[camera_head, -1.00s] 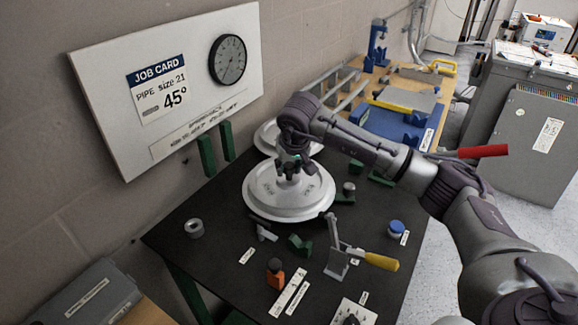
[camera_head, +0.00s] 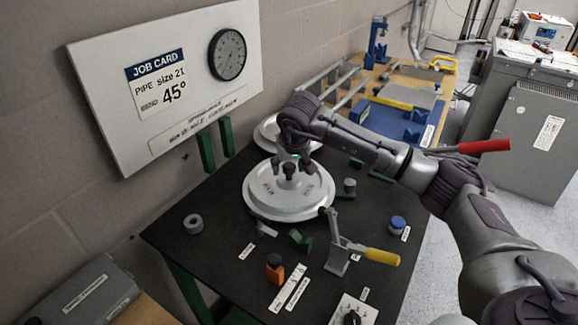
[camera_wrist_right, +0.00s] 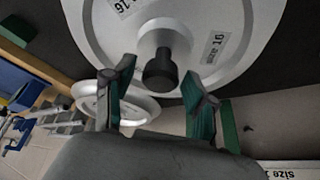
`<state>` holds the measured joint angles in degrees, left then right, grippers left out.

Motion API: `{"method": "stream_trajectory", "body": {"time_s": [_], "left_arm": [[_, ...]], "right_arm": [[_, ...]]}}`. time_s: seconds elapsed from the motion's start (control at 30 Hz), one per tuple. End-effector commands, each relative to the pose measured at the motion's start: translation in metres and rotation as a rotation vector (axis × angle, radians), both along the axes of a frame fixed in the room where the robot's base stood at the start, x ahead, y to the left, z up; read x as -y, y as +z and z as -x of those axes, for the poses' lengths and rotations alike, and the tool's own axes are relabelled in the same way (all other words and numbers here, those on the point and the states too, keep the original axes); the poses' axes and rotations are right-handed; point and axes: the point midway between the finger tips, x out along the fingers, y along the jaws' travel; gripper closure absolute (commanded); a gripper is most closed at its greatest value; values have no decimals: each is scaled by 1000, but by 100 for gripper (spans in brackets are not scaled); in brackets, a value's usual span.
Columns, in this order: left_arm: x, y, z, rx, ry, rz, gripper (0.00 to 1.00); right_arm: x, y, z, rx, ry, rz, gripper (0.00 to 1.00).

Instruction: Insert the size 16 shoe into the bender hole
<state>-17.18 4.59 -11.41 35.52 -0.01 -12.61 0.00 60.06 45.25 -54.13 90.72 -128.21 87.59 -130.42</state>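The size 16 shoe (camera_head: 262,205) is a round, pale grey disc lying on the dark bench. Its label, reading "16" upside down, shows near the top of the right wrist view (camera_wrist_right: 200,20), with a second label reading "size 16". A dark knob (camera_wrist_right: 160,68) stands on a collar at its centre. My right gripper (camera_head: 290,166) is over the disc's middle. In the right wrist view its fingers (camera_wrist_right: 160,92) are apart, one on each side of the knob, with gaps visible. I cannot make out the bender hole. My left gripper is out of view.
Another pale disc (camera_head: 268,137) lies behind, partly hidden by my arm. A yellow-handled clamp (camera_head: 338,256), orange block (camera_head: 275,268), blue-capped part (camera_head: 397,224) and grey ring (camera_head: 193,224) stand on the bench (camera_head: 225,240). A job card board (camera_head: 165,85) hangs on the wall.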

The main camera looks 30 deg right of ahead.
Motion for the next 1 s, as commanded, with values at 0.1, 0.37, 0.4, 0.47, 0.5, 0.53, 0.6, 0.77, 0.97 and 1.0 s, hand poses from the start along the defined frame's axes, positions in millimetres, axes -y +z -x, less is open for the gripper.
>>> {"method": "stream_trajectory", "body": {"time_s": [0.1, 0.37, 0.4, 0.47, 0.5, 0.53, 0.6, 0.77, 0.97, 1.0], "left_arm": [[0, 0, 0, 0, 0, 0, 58], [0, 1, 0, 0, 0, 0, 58], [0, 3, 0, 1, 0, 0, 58], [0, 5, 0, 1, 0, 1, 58], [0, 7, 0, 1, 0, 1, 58], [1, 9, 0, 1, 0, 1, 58], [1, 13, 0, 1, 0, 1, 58], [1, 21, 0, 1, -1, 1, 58], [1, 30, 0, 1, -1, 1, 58], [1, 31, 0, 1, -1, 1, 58]], "right_arm": [[0, -1, 0, -2, 0, 0, 36], [0, -1, 1, -6, 0, 2, 36], [0, 1, 1, -5, 0, 1, 36], [0, 6, 1, -4, 0, 1, 36], [0, 9, 1, -4, 0, 1, 36], [0, 11, 1, -4, 0, 1, 36], [0, 18, 1, -4, 0, 1, 36], [0, 31, 1, -4, 0, 1, 36], [0, 46, 1, -3, 0, 1, 36], [0, 48, 1, -3, 0, 1, 36]]}}
